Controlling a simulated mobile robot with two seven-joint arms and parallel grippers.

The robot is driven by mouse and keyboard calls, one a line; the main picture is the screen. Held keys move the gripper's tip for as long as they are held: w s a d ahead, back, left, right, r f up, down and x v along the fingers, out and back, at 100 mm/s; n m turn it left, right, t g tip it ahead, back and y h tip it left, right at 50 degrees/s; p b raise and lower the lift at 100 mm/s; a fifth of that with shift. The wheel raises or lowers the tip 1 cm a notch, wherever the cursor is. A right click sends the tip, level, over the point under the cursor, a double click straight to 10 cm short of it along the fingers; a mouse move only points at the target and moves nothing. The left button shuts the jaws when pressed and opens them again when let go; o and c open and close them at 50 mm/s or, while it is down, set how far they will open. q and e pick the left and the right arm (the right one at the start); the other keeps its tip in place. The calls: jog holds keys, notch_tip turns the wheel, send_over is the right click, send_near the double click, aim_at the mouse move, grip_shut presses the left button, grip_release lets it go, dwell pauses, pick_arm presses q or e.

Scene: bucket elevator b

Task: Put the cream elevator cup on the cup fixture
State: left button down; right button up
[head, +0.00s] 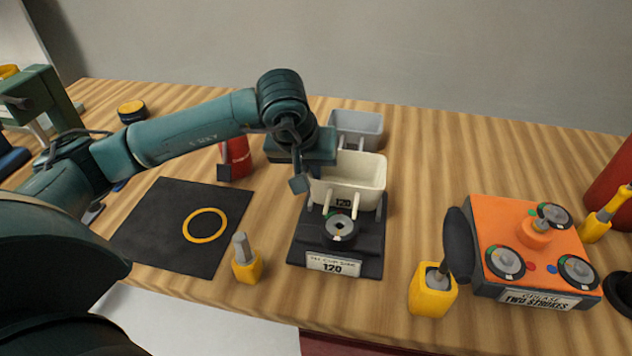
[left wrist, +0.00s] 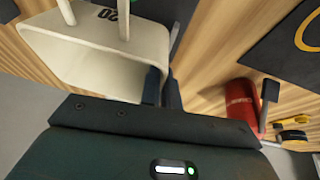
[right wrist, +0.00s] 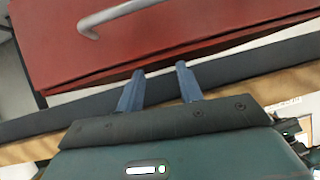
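The cream elevator cup (head: 362,168), marked 120, is at the back of the black cup fixture (head: 310,245), whose front plate also reads 120. Its prongs point to the front. I cannot tell whether it rests on the fixture or is just above it. My left gripper (head: 308,180) is at the cup's left side. In the left wrist view the fingers (left wrist: 162,88) straddle the wall of the cup (left wrist: 95,55), one inside and one outside. My right gripper (right wrist: 160,88) is open and empty, facing a red drawer front (right wrist: 180,35); it is not in the head view.
A grey cup (head: 358,128) stands behind the cream one. A black mat (head: 165,225) with a yellow ring lies left. A red can (head: 236,158) is behind the mat. Yellow-handled tools (head: 247,268) (head: 432,296) stand in front, and an orange grease box (head: 520,235) is right.

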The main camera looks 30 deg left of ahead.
pick_arm(q)
notch_tip(320, 180, down, 4)
jog(key=shift+r, duration=0.1)
jog(key=shift+w, duration=0.1)
pick_arm(e)
jog(key=shift+w+d+r, duration=0.1)
jog(key=shift+w+d, duration=0.05)
jog(key=shift+d, duration=0.05)
pick_arm(q)
jog(key=shift+f, duration=0.25)
jog(key=c, duration=1.6)
grip_release()
jog(key=shift+r, duration=0.1)
jog(key=shift+c, duration=0.2)
pick_arm(e)
jog(key=shift+w, duration=0.1)
pick_arm(q)
jog(key=shift+r, duration=0.35)
pick_arm(e)
jog(key=shift+r, duration=0.15)
pick_arm(q)
jog(key=v, duration=1.1)
jog(key=shift+s+r+b, duration=0.25)
jog(key=shift+s+b, duration=0.05)
jog(key=shift+b, duration=0.05)
pick_arm(e)
jog(key=shift+f, duration=0.4)
